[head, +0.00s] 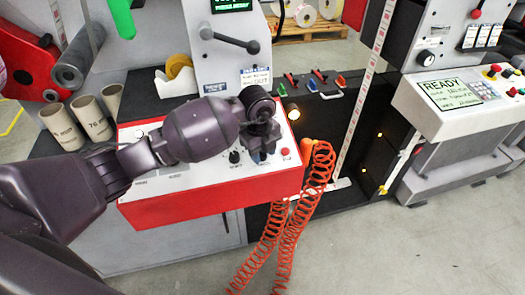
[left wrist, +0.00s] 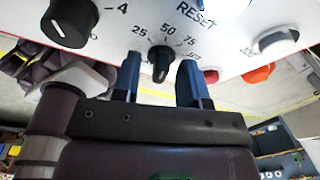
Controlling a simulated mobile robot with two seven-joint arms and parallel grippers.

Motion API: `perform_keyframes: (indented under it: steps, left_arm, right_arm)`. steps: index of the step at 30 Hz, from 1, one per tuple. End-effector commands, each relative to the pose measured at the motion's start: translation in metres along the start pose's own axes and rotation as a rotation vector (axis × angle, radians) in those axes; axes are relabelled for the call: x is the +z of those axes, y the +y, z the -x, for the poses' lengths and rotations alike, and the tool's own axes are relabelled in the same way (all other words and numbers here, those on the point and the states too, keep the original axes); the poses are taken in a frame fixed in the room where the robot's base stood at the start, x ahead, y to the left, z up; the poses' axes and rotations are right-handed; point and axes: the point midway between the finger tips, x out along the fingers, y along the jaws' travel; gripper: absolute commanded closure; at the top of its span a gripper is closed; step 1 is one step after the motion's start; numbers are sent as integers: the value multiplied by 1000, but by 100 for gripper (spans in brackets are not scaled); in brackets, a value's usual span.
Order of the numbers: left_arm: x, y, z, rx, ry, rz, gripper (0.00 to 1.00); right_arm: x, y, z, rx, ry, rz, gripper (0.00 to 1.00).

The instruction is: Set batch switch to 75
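The batch switch (left wrist: 160,62) is a small black knob on the white panel (left wrist: 110,75) in the left wrist view. The marks 25, 50 and 75 are printed around it. Its exact pointing is hard to read. My left gripper (left wrist: 160,78) is open, with one blue finger on each side of the knob and a gap visible at both sides. In the head view my left gripper (head: 262,148) is over the right part of the red-sided control box (head: 215,203) and hides the switch. My right gripper is in neither view.
A larger black knob (left wrist: 70,22) sits left of the switch. A red button (left wrist: 258,72) and a white button (left wrist: 277,40) sit to its right. An orange coiled hose (head: 290,225) hangs beside the box. Cardboard cores (head: 62,127) stand at the left.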

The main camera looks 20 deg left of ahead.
Motion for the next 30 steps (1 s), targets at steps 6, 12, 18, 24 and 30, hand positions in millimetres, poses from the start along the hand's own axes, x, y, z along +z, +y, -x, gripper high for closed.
perform_keyframes:
  steps: [6,12,18,24,30]
  left_arm:
    - [0,0,0,0,0,0,65]
    - [0,0,0,0,0,0,96]
    - [0,0,0,1,1,-1,100]
    - [0,0,0,11,-1,-37,100]
    - [0,0,0,38,-1,-140,100]
  right_arm:
    - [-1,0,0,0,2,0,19]
    - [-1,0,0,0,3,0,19]
    - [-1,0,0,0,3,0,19]
    - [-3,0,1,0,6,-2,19]
    - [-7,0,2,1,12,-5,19]
